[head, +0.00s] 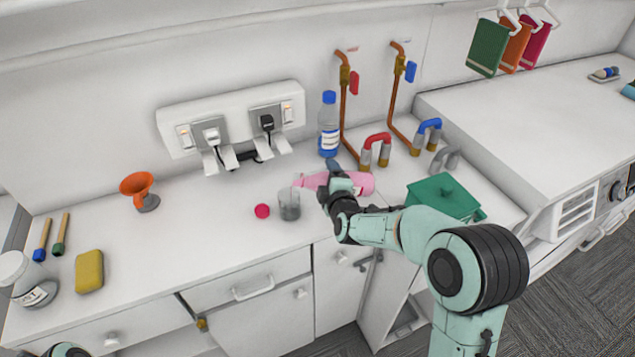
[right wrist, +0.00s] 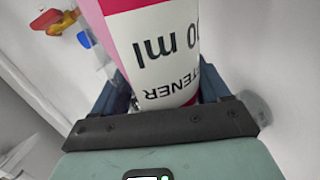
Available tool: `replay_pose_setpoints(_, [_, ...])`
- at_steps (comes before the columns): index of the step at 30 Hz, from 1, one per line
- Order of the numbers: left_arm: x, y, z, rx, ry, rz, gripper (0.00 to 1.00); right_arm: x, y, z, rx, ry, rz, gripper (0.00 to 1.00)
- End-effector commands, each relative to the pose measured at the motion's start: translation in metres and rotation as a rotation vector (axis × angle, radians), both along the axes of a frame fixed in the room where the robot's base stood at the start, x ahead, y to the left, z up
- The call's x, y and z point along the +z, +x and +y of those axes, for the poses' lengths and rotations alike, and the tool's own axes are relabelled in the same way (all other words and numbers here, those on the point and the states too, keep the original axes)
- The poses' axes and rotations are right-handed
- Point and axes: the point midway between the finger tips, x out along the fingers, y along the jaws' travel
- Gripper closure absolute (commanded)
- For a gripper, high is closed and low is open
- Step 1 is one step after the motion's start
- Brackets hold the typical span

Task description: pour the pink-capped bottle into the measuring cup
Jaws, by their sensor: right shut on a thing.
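My right gripper (head: 340,187) is shut on the pink bottle (head: 362,182), which lies nearly level above the counter with its neck to the left. Its neck end is close to the top of the clear grey measuring cup (head: 289,207), which stands upright. I cannot tell whether liquid is flowing. The pink cap (head: 262,211) lies on the counter left of the cup, off the bottle. In the right wrist view the bottle's white label (right wrist: 165,55) shows between the fingers (right wrist: 160,100). Only a bit of my left arm shows at the bottom left; its gripper is out of view.
A blue-capped bottle (head: 328,125) stands behind the pink one, near copper pipes with red and blue valves. A green lidded box (head: 443,196) is to the right. An orange funnel (head: 138,187) and yellow sponge (head: 89,271) are at left, with clear counter between them and the cup.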

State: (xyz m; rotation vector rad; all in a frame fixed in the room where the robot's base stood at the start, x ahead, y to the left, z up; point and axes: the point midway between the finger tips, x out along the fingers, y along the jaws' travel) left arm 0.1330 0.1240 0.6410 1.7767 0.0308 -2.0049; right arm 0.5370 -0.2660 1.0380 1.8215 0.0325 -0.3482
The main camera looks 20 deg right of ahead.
Motion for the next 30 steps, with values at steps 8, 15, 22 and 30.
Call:
replay_pose_setpoints(8, [0.0024,0.0019,0.0000,0.000,0.000,-0.002,0.00,0.0009,0.0003,0.0002,0.000,-0.019,0.001,0.77])
replay_pose_setpoints(15, [0.0050,0.0039,-0.0001,-0.001,0.000,-0.005,0.00,-0.0012,-0.0003,0.0007,0.001,-0.043,0.008,0.77])
replay_pose_setpoints(22, [0.0066,0.0052,0.0000,0.000,0.000,-0.006,0.00,-0.0030,-0.0009,0.0007,0.001,-0.062,0.013,0.77])
replay_pose_setpoints(30, [0.0068,0.0054,0.0000,0.000,0.000,-0.007,0.00,-0.0037,-0.0012,0.0005,0.001,-0.066,0.015,0.77])
